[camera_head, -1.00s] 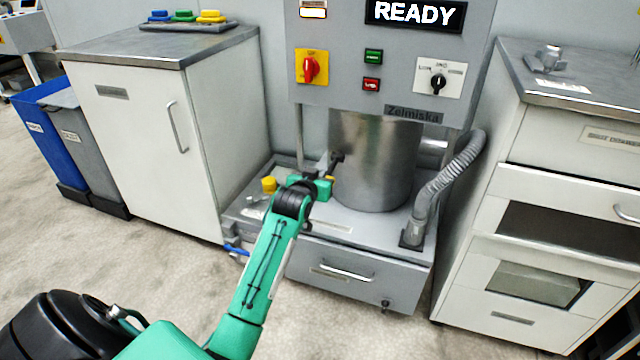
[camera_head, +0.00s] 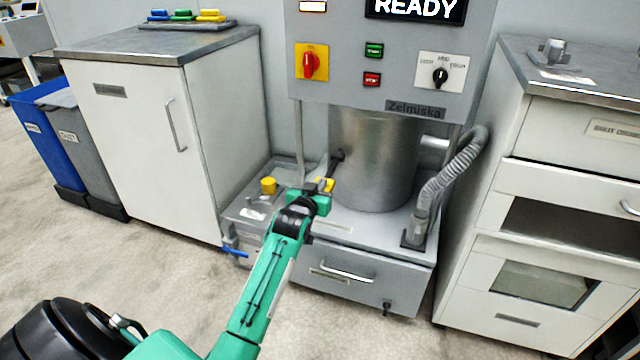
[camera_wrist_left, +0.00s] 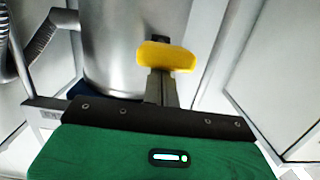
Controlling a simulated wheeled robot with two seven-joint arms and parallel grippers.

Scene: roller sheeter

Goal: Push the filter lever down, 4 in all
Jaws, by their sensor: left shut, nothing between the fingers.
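A yellow handle (camera_head: 326,184), which looks like the filter lever's grip, is just beyond my left gripper (camera_head: 323,190), left of the steel drum's lower part. My left gripper is shut and empty. In the left wrist view its shut grey fingers (camera_wrist_left: 161,88) overlap the lower edge of the yellow handle (camera_wrist_left: 166,56); I cannot tell whether they touch. The handle's arm and pivot are hidden by the gripper. A dark knob on a thin rod (camera_head: 338,156) sits above, at the drum's left side. My right gripper is not in view.
The steel drum (camera_head: 375,165) stands on the machine's grey base, with a ribbed hose (camera_head: 448,182) at its right. A yellow knob (camera_head: 268,186) is on the base left of my gripper. A white cabinet (camera_head: 155,130) closes in the left, a drawer cabinet (camera_head: 560,215) the right.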

